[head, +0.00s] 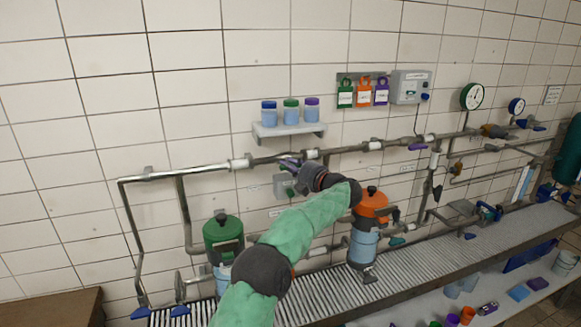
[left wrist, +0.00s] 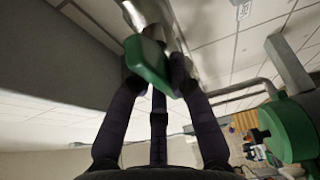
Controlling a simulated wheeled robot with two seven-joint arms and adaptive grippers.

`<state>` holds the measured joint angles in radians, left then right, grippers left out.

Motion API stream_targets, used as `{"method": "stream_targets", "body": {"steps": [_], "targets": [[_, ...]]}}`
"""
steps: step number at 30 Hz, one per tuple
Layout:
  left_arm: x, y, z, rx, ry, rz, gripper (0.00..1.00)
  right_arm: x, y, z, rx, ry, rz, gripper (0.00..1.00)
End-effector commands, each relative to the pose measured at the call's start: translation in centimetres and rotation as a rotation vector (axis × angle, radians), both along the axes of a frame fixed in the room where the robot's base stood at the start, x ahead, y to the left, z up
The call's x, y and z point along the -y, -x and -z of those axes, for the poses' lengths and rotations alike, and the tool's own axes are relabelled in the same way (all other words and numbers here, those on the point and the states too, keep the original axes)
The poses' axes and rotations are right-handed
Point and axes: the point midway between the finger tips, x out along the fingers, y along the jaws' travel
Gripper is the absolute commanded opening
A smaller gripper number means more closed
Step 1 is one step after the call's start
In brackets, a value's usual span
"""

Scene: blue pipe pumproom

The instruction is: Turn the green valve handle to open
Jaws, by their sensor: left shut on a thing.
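The green valve handle (left wrist: 150,66) shows in the left wrist view as a green grip on a grey metal pipe (left wrist: 185,45). The fingertips of my left gripper (left wrist: 153,75) are on either side of it and shut on it. In the head view my left gripper (head: 290,164) is at the upper pipe run (head: 215,169), below the shelf, and hides the handle there. The handle's exact angle to the pipe is hard to tell. My right gripper is in neither view.
A green-topped pump (head: 223,232) and an orange-topped pump (head: 371,205) stand below the pipe on either side of my arm. A wall shelf (head: 290,130) holds three jars just above. Purple handles (head: 418,147) and a slatted bench (head: 440,250) lie to the right.

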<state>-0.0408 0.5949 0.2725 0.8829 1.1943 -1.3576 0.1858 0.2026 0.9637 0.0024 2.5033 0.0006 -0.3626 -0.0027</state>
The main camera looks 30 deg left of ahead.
Motion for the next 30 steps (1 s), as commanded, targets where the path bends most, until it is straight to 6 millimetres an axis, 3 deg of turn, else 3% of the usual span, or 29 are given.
{"method": "stream_targets", "body": {"steps": [9,10,12,23,30], "targets": [[0.0,0.0,0.3,0.001,0.004,-0.001,0.00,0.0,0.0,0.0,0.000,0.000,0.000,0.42],[0.0,0.0,0.3,0.001,0.004,-0.001,0.26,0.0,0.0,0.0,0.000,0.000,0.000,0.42],[0.0,0.0,0.3,0.000,0.004,-0.001,0.44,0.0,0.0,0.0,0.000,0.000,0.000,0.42],[0.1,0.0,0.1,0.000,0.002,0.000,0.44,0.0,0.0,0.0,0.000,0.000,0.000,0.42],[2.9,0.8,0.0,-0.001,0.002,0.003,0.44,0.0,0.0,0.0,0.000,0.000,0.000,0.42]]}}
